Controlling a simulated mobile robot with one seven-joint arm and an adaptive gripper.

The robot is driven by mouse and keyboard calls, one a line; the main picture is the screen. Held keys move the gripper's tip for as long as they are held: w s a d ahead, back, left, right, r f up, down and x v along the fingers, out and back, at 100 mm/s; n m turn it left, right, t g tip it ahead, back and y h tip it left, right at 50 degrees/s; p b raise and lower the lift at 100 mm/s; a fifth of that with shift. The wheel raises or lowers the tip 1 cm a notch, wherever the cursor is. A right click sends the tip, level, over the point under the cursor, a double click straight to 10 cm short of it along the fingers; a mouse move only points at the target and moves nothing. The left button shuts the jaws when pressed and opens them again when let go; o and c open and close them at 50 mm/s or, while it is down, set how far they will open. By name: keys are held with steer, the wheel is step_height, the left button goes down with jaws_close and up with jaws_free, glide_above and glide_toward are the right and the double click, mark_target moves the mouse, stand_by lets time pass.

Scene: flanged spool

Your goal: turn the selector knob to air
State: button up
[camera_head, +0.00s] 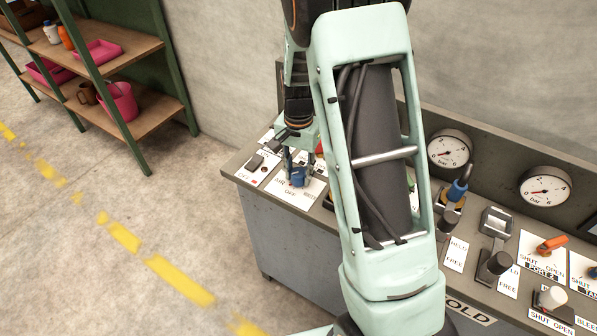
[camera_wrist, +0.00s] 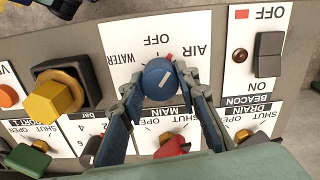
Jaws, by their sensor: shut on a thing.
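The selector knob (camera_wrist: 158,79) is round and blue with a short white line on its face. It stands on a white plate (camera_wrist: 118,48) lettered WATER, OFF and AIR, upside down in the wrist view. A small red mark shows beside the knob on the AIR side. I cannot tell exactly which word the white line points at. My gripper (camera_wrist: 159,84) has a finger on each side of the knob and is shut on it. In the head view the blue knob (camera_head: 299,174) shows below my gripper (camera_head: 300,168), partly covered by the fingers.
A black rocker switch (camera_wrist: 269,54) is right of the knob in the wrist view. A yellow knob (camera_wrist: 52,101) is left, and a red knob (camera_wrist: 172,146) lies between my fingers. Gauges (camera_head: 449,152) and more controls fill the panel's right in the head view.

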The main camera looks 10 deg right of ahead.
mark_target(299, 172)
steer(key=shift+m+p, duration=0.4)
steer(key=shift+m, duration=1.9)
steer(key=o, duration=1.2)
steer(key=shift+c, duration=0.2)
step_height(299, 172, up, 12)
